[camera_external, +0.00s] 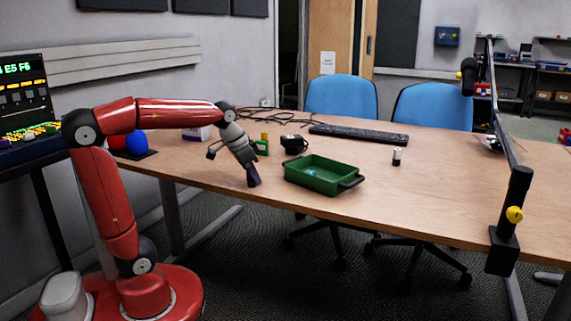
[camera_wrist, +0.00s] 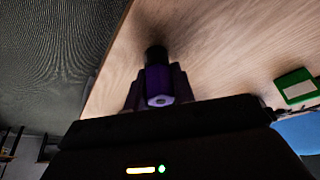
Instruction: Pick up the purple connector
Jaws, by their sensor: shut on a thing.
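The purple connector (camera_wrist: 158,84) is a small purple body with a black end. In the wrist view it sits between the two fingers of my gripper (camera_wrist: 159,98), which is shut on it. In the external view my gripper (camera_external: 252,180) points down by the table's front edge, left of the green tray. The connector is too dark and small there to tell apart from the fingers. I cannot tell whether it touches the table.
A green tray (camera_external: 313,188) with a small light blue item inside stands to the right of my gripper. A green block (camera_external: 262,148), a black object (camera_external: 294,143), a keyboard (camera_external: 358,134) and a small white-and-black cylinder (camera_external: 397,156) lie on the table (camera_external: 450,190). The right side is mostly clear.

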